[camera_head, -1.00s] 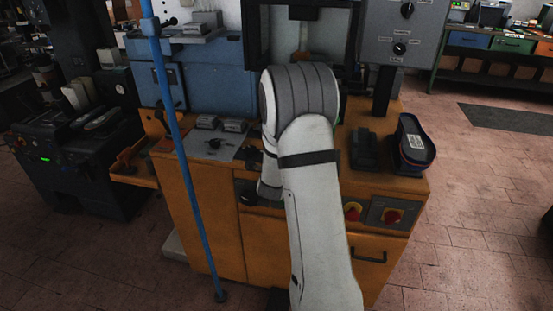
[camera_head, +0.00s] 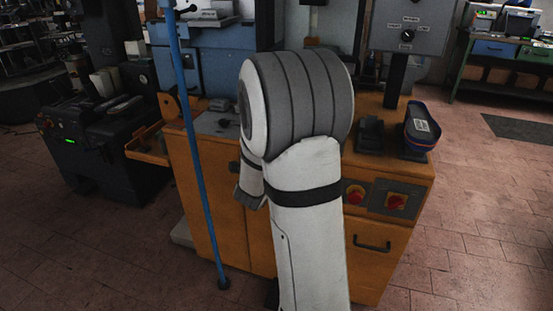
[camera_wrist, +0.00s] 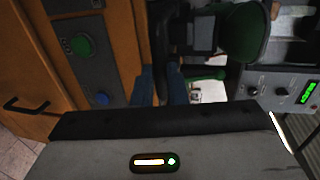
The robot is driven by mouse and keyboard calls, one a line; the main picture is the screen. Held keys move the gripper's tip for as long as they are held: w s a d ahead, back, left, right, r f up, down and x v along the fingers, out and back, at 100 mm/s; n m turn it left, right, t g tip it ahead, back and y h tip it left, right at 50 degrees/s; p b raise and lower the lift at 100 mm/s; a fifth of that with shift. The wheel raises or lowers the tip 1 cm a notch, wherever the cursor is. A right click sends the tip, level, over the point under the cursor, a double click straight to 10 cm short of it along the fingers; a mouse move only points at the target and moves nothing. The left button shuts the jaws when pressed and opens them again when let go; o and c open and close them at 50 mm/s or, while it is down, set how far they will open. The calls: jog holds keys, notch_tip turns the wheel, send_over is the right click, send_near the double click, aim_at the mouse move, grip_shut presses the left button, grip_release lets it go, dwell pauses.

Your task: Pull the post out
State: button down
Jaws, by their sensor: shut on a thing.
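In the head view my white and grey arm stands in front of the orange machine cabinet (camera_head: 375,265) and hides most of its top. The wrist end (camera_head: 250,190) shows at the arm's left, but my fingertips are hidden. In the wrist view my gripper's grey housing (camera_wrist: 230,150) with a lit lamp fills the bottom. A dark narrow piece (camera_wrist: 161,50) rises from about its middle, between blue patches; I take it for the post, though its outline is unclear. The gripper is shut on it. Whether the post still sits in its socket cannot be seen.
A blue upright pole (camera_head: 192,150) stands on the floor left of my arm. A dark shoe-like part (camera_head: 421,128) lies at the cabinet top's right, below a grey control box (camera_head: 413,25). Red buttons (camera_head: 395,201) are on the front. Floor at right is open.

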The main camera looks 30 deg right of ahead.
jog(key=shift+w+a+f, duration=0.1)
jog(key=shift+a+f, duration=0.05)
jog(key=shift+a, duration=0.15)
jog(key=c, duration=1.7)
grip_release()
jog(key=shift+a, duration=0.15)
jog(key=shift+o, duration=1.2)
jog(key=shift+d, duration=0.2)
jog(key=shift+a, duration=0.1)
jog(key=v, duration=0.8)
